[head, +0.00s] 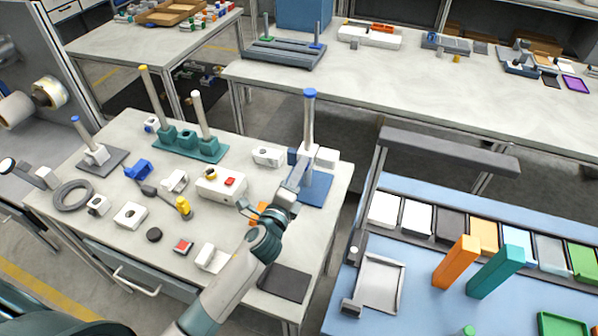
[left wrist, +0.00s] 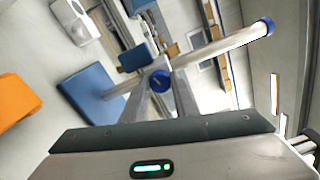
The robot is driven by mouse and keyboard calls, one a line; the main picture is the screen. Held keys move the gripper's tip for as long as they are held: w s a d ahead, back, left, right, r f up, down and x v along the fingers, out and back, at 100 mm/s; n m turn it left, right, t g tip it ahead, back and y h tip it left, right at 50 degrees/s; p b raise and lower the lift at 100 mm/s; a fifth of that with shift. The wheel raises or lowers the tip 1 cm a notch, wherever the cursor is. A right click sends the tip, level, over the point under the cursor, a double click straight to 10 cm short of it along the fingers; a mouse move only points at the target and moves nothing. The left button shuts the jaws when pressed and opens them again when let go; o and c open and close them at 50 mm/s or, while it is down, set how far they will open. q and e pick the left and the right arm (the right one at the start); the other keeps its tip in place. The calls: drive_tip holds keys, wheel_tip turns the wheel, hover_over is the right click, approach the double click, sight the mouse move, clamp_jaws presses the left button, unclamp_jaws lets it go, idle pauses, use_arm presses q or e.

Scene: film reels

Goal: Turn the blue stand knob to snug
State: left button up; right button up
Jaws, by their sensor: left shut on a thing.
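The blue stand has a flat blue base (head: 316,190), a pale upright post (head: 309,122) and a blue cap (head: 309,93) on top. The left wrist view shows its base (left wrist: 88,92), its post (left wrist: 225,42) and a blue block (left wrist: 135,57) by the post. My left gripper (head: 298,176) reaches the stand low on the post, from the front. In the left wrist view the round blue knob (left wrist: 160,81) sits between the fingertips, and the gripper is shut on it. The knob is hidden by the gripper in the head view. My right gripper is not in view.
White blocks (head: 267,157) stand left of the stand and beside its post. A white box with a red button (head: 220,185), an orange piece (head: 258,213) and a dark pad (head: 284,283) lie nearby. A teal stand (head: 188,143) with posts is behind left.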

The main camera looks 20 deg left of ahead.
use_arm(q)
drive_tip(key=shift+f+n, duration=0.1)
drive_tip(key=shift+n, duration=1)
drive_tip(key=o, duration=1.1)
drive_tip(key=shift+c, duration=0.2)
drive_tip(key=s+b, duration=0.4)
drive_tip(key=s, duration=1.3)
drive_tip(key=shift+s+a+b, duration=0.2)
drive_tip(key=shift+a+b, duration=0.1)
drive_tip(key=shift+b, duration=0.05)
